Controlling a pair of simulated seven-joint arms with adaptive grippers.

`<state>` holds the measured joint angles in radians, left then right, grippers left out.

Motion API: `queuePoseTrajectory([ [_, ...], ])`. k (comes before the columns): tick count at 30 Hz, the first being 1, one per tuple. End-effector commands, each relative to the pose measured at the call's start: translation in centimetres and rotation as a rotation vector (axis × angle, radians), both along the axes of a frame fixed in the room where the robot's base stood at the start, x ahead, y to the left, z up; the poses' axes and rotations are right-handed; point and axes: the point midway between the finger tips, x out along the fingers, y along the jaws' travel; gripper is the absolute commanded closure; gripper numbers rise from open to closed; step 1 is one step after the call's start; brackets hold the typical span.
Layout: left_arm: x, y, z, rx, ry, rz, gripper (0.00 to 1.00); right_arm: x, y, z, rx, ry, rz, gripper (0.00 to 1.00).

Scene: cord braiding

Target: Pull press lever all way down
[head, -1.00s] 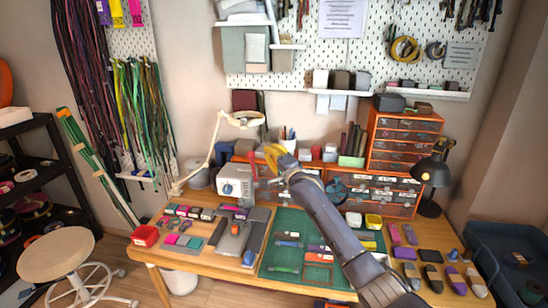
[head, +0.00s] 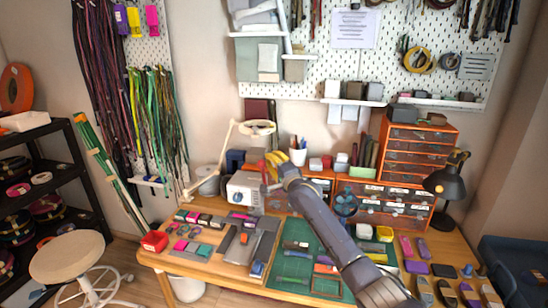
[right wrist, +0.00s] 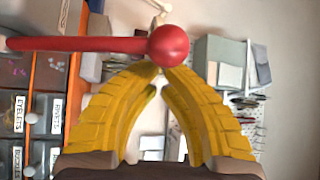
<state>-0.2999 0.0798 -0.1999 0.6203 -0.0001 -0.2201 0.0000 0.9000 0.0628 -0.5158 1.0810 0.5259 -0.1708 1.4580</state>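The press (head: 243,192) is a small white machine with a round dial, standing at the back left of the workbench. Its red lever (head: 263,171) shows beside it, close to my right gripper (head: 275,160). In the right wrist view the lever (right wrist: 90,44) comes in from the left and ends in a red ball, level with the yellow fingertips. The ball overlaps the tips and partly hides them. The fingers of my right gripper (right wrist: 158,72) come together at the tips, with the ball in front of them rather than between them. My left gripper is out of view.
A green cutting mat (head: 290,272) and several small coloured pieces lie on the workbench. Orange drawer units (head: 405,165) stand behind my right arm. A white lamp (head: 212,165) arches behind the press; a black lamp (head: 446,185) stands at the right.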

Motion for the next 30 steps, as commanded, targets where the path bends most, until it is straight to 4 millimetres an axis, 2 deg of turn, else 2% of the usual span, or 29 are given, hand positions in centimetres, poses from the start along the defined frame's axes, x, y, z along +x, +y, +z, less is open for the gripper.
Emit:
queuePoseTrajectory([
  [6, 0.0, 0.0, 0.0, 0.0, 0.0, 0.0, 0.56, -0.8, 0.4, -0.2, 0.0, 0.0, -0.001, 1.0],
  [19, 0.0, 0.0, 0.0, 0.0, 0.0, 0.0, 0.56, -0.9, 0.4, -0.2, 0.001, -0.001, -0.002, 1.0],
  [30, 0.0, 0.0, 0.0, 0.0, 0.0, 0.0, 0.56, -2.0, -1.1, -0.4, -0.017, -0.061, -0.02, 1.0],
])
